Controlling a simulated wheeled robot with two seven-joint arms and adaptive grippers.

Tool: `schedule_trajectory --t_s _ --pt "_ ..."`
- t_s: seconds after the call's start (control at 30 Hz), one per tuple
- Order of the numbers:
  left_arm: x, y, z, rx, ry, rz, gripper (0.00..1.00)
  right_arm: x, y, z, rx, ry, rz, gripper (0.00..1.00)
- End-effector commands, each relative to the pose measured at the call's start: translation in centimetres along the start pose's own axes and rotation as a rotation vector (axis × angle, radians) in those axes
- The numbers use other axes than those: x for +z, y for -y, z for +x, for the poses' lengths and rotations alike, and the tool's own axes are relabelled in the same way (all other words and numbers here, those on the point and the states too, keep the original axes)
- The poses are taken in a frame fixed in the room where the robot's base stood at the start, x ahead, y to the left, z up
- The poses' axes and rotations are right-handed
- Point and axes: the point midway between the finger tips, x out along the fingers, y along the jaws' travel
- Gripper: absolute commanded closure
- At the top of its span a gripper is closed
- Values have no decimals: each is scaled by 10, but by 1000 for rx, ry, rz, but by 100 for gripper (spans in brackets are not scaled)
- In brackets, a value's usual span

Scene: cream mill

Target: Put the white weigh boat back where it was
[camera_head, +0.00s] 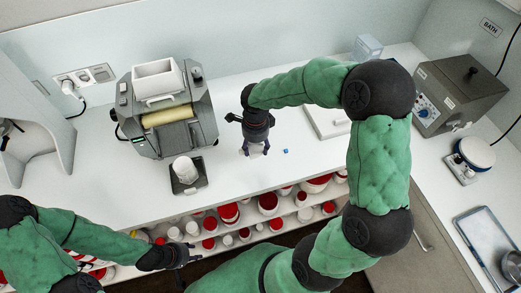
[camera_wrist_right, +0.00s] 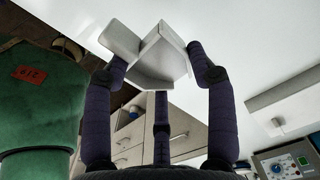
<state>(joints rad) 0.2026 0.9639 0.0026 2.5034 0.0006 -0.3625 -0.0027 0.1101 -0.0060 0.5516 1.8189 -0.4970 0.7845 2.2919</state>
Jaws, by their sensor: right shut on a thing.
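The white weigh boat (camera_wrist_right: 155,55) is between the fingers of my right gripper (camera_wrist_right: 165,75) in the right wrist view, showing angular white faces and tilted in that picture. In the head view my right gripper (camera_head: 255,148) points down over the counter, and a little of the white boat (camera_head: 254,151) shows among its fingertips. Whether the boat touches the counter I cannot tell. My left gripper (camera_head: 186,262) is low at the left, in front of the shelf of jars, away from the boat; its fingers are too small to read.
A grey mill (camera_head: 205,118) with a white hopper stands at the left. In front of it is a dark scale (camera_head: 189,187) bearing a white jar (camera_head: 185,168). A small blue block (camera_head: 285,151) lies right of my right gripper. A white slab (camera_head: 325,122) lies behind my arm. Jars fill the shelf below.

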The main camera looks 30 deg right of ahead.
Motion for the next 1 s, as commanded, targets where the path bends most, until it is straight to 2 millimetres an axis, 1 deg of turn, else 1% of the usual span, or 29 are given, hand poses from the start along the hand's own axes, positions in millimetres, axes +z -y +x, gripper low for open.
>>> schedule_trajectory --t_s 0.03,0.2,0.47,0.57,0.7,0.8,1.0 --pt "0 1 2 0 0 0 60 -4 5 13 7 -3 0 62" --pt "0 2 4 0 0 0 60 -13 21 35 5 -1 -1 62" --pt "0 2 5 0 0 0 60 -18 31 47 3 -1 -1 62" --pt "0 2 7 0 0 0 60 -21 35 58 6 -2 -2 62" --pt "0 3 10 0 0 0 60 -21 34 78 6 -2 -3 62" --pt "0 4 10 0 0 0 60 -20 34 83 3 0 -3 62" --pt "0 3 10 0 0 0 60 -20 34 82 2 0 -2 62"
